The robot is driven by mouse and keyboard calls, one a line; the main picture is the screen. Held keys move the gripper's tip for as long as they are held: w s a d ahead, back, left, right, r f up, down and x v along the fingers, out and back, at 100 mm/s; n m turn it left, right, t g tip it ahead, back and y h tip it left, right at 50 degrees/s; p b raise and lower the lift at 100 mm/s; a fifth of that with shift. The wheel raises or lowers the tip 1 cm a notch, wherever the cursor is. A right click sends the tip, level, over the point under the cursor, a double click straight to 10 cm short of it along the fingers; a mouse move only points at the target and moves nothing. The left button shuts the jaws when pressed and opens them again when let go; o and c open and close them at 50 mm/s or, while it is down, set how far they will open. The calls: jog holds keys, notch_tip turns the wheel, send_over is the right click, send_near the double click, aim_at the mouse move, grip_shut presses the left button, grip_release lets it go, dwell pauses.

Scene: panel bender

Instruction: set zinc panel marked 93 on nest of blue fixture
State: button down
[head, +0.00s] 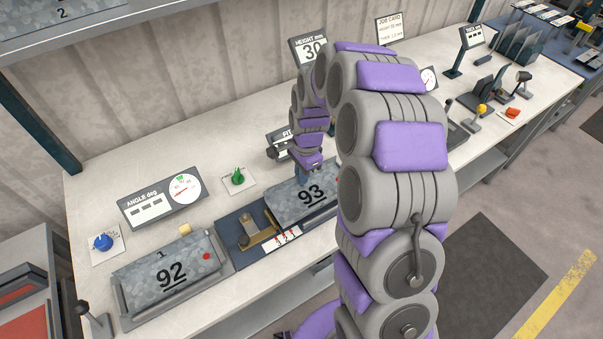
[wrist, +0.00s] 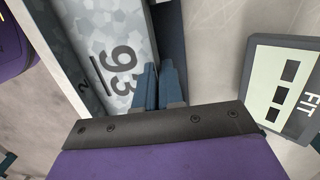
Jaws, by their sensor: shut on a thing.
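The zinc panel marked 93 (head: 290,205) is a grey mottled plate over the right part of the blue fixture (head: 230,228). It looks about level, but I cannot tell whether it rests in the nest or hangs just above. My gripper (head: 304,177) is shut on the panel's far edge. In the wrist view the blue fingers (wrist: 160,85) pinch the edge beside the number on the panel (wrist: 115,30). A brass piece (head: 256,231) and a white strip with numbers (head: 283,239) show on the fixture left of the panel. My arm hides the panel's right side.
A zinc panel marked 92 (head: 165,268) with a red dot lies in a grey tray (head: 125,308) at left. An angle gauge (head: 162,198), a green knob (head: 238,177) and a FIT display (head: 279,141) stand behind; the display also shows in the wrist view (wrist: 285,90).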

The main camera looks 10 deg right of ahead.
jog(key=shift+f, duration=0.25)
jog(key=c, duration=1.2)
grip_release()
jog(key=shift+r, duration=0.1)
jog(key=r+p, duration=0.1)
jog(key=r, duration=0.4)
jog(key=d+r+p, duration=0.1)
jog(key=r, duration=0.5)
jog(key=w+r+p, duration=0.1)
jog(key=r, duration=0.5)
jog(key=shift+d, duration=0.3)
jog(key=s+r+n, duration=0.1)
jog(key=s+n, duration=0.3)
jog(key=s, duration=0.7)
jog(key=s+a+r+n, duration=0.1)
jog(key=s+n, duration=0.4)
jog(key=s, duration=0.7)
jog(key=s+n+g+h, duration=0.1)
jog(key=s+n, duration=0.4)
jog(key=s, duration=0.7)
jog(key=shift+s+a+r, duration=0.1)
jog(key=shift+a+r, duration=0.05)
jog(key=shift+r, duration=0.25)
